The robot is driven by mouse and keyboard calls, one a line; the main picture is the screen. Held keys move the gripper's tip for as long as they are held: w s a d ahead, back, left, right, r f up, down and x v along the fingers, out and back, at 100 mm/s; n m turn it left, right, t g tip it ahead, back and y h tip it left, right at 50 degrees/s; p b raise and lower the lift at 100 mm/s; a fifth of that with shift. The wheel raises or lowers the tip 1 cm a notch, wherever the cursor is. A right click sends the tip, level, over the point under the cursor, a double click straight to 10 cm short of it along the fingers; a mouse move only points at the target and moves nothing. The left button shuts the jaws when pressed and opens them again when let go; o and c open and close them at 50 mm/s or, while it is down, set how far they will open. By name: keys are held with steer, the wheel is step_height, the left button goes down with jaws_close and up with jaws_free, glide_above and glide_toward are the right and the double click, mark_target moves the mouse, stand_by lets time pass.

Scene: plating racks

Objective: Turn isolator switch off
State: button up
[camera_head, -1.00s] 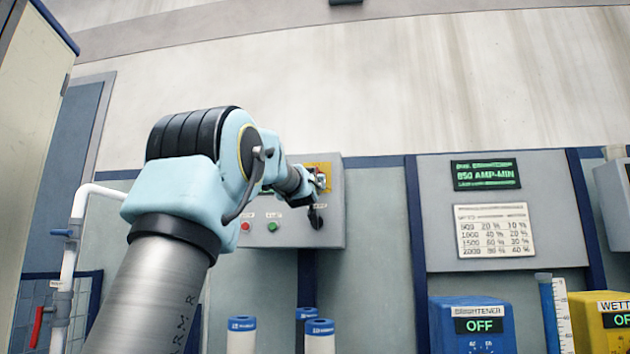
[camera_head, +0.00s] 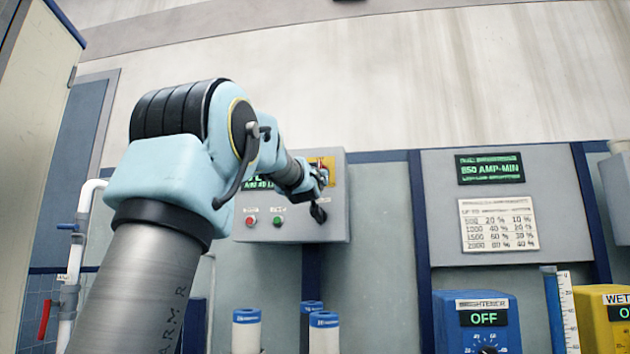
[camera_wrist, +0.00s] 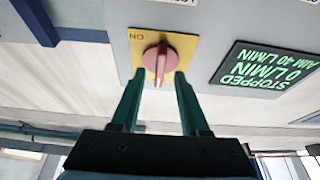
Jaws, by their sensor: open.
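The isolator switch (camera_wrist: 160,60) is a red rotary knob on a yellow plate (camera_wrist: 187,48), seen in the wrist view. Its handle points along the picture's vertical, and an upside-down "ON" label shows at the plate's upper left. My gripper (camera_wrist: 155,75) is open, with one green finger on each side of the knob's handle; I cannot tell whether they touch it. In the head view the yellow plate (camera_head: 329,165) sits at the upper right of a grey control box (camera_head: 335,226). My gripper (camera_head: 322,178) is in front of it and hides most of the knob.
A green display reading "STOPPED 0 L/MIN" (camera_wrist: 266,70) is beside the switch. Red (camera_head: 251,221) and green (camera_head: 277,221) buttons sit lower on the box. White cylinders (camera_head: 247,332) stand below. A blue unit reading "OFF" (camera_head: 478,335) stands at the lower right.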

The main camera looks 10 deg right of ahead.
steer(key=b+v, duration=0.1)
steer(key=v, duration=0.7)
steer(key=shift+b, duration=0.4)
